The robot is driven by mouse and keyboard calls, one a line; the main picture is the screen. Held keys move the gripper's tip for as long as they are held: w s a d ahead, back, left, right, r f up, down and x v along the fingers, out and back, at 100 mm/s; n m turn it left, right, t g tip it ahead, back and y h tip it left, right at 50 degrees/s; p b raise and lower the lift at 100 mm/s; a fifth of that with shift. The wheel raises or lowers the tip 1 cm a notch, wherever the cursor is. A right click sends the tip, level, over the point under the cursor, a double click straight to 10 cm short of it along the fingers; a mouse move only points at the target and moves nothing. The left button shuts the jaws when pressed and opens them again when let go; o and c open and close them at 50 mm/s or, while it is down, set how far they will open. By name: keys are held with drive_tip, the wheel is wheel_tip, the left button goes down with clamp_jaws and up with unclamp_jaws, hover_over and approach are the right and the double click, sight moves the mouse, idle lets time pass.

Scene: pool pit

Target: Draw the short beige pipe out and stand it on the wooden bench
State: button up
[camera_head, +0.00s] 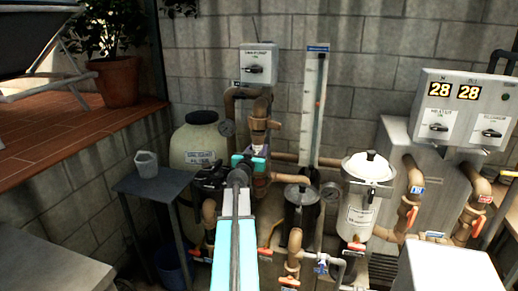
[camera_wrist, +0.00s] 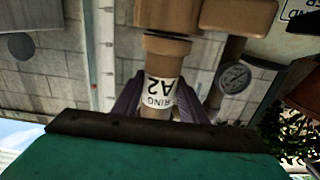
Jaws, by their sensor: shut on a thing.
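The short beige pipe (camera_wrist: 165,60) has a white label reading "RING A2" upside down in the wrist view. My gripper (camera_wrist: 160,105) has a dark finger on each side of it and is shut on it. The pipe's far end meets a wider beige fitting (camera_wrist: 205,14); I cannot tell whether it is still seated there. In the head view my gripper (camera_head: 256,158) is at the pipework below the beige elbow (camera_head: 262,103), and its own body partly hides the pipe.
A small grey table (camera_head: 150,186) with a grey cup (camera_head: 147,163) stands left of the pipework. A beige tank (camera_head: 196,140), a gauge (camera_wrist: 235,78), a white canister (camera_head: 366,190) and a control box (camera_head: 258,64) crowd around. A grey surface (camera_head: 45,262) lies at the front left.

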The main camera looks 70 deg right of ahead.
drive_tip(key=a+b, duration=0.5)
drive_tip(key=a, duration=0.7)
drive_tip(key=shift+s, duration=0.3)
idle(2.2)
drive_tip(key=shift+a, duration=0.1)
idle(0.5)
drive_tip(key=w+a+n+t+y, duration=0.1)
drive_tip(key=w+a+n+t, duration=0.25)
drive_tip(key=w+a, duration=0.7)
drive_tip(key=w+a+r+n+t+y, duration=0.15)
drive_tip(key=w+a+t, duration=0.25)
drive_tip(key=w+a, duration=0.7)
drive_tip(key=w+a+n+t+y, duration=0.25)
drive_tip(key=w+a, duration=0.35)
drive_tip(key=w, duration=1)
drive_tip(key=w+a+r+n+t+y, duration=0.1)
drive_tip(key=w+a+n+t+y, duration=0.1)
drive_tip(key=a, duration=1.2)
drive_tip(key=w+a+r+n+t+y, duration=0.1)
drive_tip(key=w+a+n+y, duration=0.3)
drive_tip(key=a, duration=1.1)
drive_tip(key=w+a+r+n+t+y, duration=0.1)
drive_tip(key=w+a+n+t+y, duration=0.3)
drive_tip(key=w+a+y, duration=0.3)
drive_tip(key=w+a, duration=0.3)
drive_tip(key=a, duration=0.4)
drive_tip(key=shift+a+r, duration=0.25)
